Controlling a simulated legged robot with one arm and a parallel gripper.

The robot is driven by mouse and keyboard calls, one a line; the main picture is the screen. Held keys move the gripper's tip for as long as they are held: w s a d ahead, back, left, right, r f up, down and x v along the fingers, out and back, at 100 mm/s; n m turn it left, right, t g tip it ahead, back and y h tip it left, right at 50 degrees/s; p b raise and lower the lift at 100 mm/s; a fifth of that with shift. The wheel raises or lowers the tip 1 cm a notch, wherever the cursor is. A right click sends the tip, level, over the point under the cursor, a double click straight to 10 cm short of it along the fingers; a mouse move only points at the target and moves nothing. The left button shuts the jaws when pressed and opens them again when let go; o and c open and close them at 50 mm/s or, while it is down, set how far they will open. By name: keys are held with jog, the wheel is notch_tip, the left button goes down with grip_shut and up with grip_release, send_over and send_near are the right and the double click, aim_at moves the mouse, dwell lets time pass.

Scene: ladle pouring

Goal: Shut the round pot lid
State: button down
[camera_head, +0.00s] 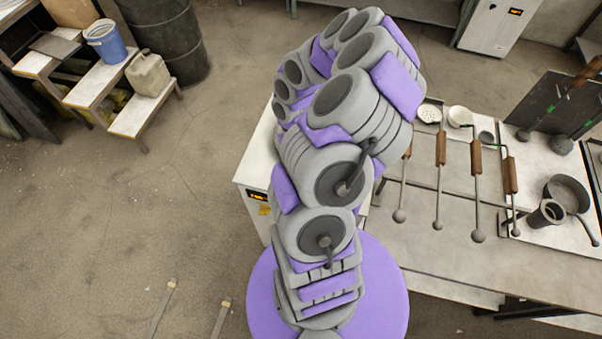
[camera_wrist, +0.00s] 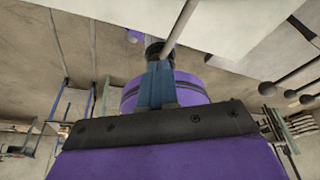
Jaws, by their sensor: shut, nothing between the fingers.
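I cannot make out a round pot lid in either view. In the head view, my arm covers much of a white cabinet (camera_head: 252,170) with a small orange display, and whatever lies on its top there is hidden. My gripper is not discernible in the head view. In the wrist view, my gripper (camera_wrist: 157,70) has its dark blue fingers together with nothing held. A dark round piece and a thin pale rod (camera_wrist: 181,22) show just beyond the fingertips; I cannot tell whether they touch.
Right of my arm, a metal table (camera_head: 440,250) bears several ladles with wooden grips (camera_head: 476,158), a dark pan (camera_head: 567,190) and a dark cup (camera_head: 546,214). Far left are a stepped stand (camera_head: 95,85) with a blue bucket (camera_head: 104,42) and a barrel (camera_head: 168,40). The left floor is mostly clear.

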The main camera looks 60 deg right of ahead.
jog(key=v, duration=1.2)
jog(key=shift+a+p, duration=0.25)
jog(key=shift+p, duration=0.1)
jog(key=shift+w, duration=0.2)
jog(key=a+r+m+b, duration=0.1)
jog(key=a+r+m, duration=0.15)
jog(key=a, duration=0.35)
jog(key=a+r+m+h+b, duration=0.1)
jog(key=a+r+m+b, duration=0.1)
jog(key=a+m, duration=0.25)
jog(key=a+r+m+b, duration=0.1)
jog(key=a+r+m, duration=0.15)
jog(key=a, duration=0.35)
jog(key=s+a+f+m+h+b, duration=0.1)
jog(key=s+a+f+m+b, duration=0.2)
jog(key=s+a+m, duration=0.9)
jog(key=m+b, duration=0.1)
jog(key=m, duration=0.5)
jog(key=shift+m+t+b, duration=0.35)
jog(key=shift+t, duration=0.05)
